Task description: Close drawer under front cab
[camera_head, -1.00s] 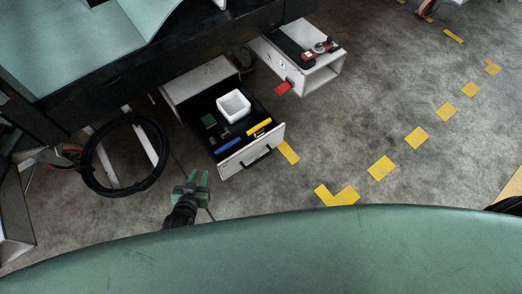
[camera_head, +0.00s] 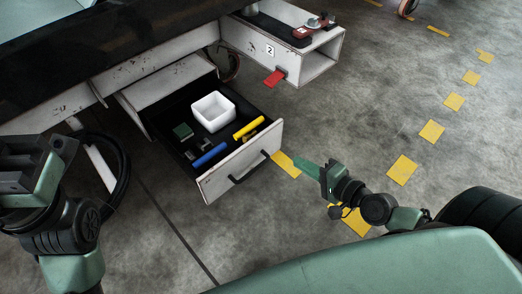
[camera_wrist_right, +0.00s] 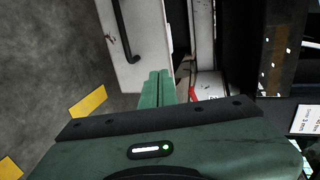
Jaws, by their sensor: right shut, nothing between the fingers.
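A drawer (camera_head: 240,162) with a white front and a black bar handle (camera_head: 248,168) stands pulled out under the cab. My right gripper (camera_head: 302,163) is shut and empty, just right of the drawer front's right end. In the right wrist view its fingertips (camera_wrist_right: 158,76) overlap the edge of the white drawer front (camera_wrist_right: 140,50), and the handle (camera_wrist_right: 125,40) lies to their left. I cannot tell whether they touch. My left arm (camera_head: 70,225) is large at the left edge, and its fingers cannot be made out.
The drawer holds a white box (camera_head: 213,112), a yellow cylinder (camera_head: 249,128), a blue cylinder (camera_head: 210,155) and a green block (camera_head: 183,131). A white housing (camera_head: 318,64) with a red tab (camera_head: 275,78) is behind right. Floor with yellow marks (camera_head: 403,169) is free at right.

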